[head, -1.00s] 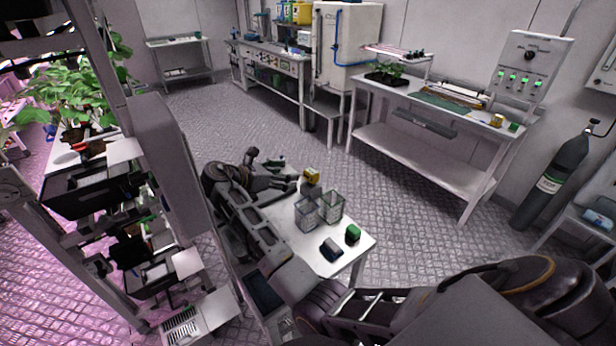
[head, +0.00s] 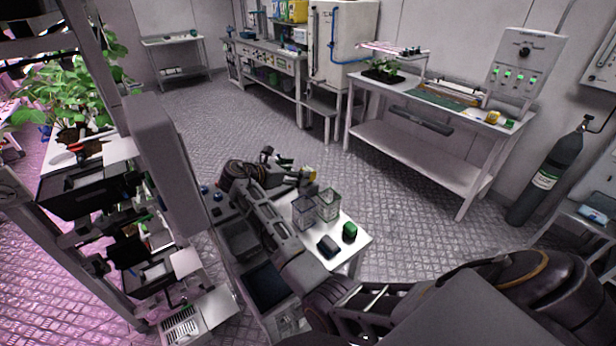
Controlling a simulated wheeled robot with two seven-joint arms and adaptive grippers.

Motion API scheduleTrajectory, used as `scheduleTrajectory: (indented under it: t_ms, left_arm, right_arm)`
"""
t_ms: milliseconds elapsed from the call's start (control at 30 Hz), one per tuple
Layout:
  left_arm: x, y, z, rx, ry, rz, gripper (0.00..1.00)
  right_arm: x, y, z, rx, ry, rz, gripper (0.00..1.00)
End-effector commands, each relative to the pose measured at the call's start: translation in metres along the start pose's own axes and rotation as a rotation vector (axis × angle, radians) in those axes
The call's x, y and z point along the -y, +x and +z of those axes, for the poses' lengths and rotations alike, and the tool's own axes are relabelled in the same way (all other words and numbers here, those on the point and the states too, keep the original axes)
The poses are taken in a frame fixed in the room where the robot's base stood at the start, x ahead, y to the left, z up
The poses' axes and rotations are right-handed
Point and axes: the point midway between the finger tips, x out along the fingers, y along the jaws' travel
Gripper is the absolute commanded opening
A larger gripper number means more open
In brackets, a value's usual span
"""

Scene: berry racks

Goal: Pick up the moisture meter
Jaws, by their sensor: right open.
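My right arm reaches from the lower right across a small white table (head: 352,246). Its gripper (head: 298,178) is open at the table's far left end. A small yellow item (head: 308,170) is right at the fingers, partly hidden by them; I cannot tell whether they touch. No item can be clearly read as the moisture meter at this size; the yellow one may be it. Also on the table are a dark blue-black block (head: 328,246) and a green item (head: 349,232) near the front right corner. My left gripper is not in view.
Two clear open-topped containers (head: 328,205) stand on the table, just right of my gripper. A plant rack with a grey panel (head: 165,165) is at left. A long workbench (head: 420,165) and a gas cylinder (head: 553,175) are at right. Floor between is free.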

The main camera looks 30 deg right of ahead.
Motion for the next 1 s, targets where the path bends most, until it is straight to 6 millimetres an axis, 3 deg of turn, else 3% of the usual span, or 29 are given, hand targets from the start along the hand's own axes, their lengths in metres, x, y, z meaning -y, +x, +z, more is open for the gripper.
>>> scheduleTrajectory:
  t_ms: [567, 1000]
  left_arm:
    - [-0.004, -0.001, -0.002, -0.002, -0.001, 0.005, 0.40]
    - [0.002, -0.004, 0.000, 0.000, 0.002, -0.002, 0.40]
  right_arm:
    - [0.001, 0.010, 0.000, 0.001, -0.001, -0.001, 0.71]
    - [0.005, 0.052, -0.004, 0.001, -0.001, 0.000, 0.71]
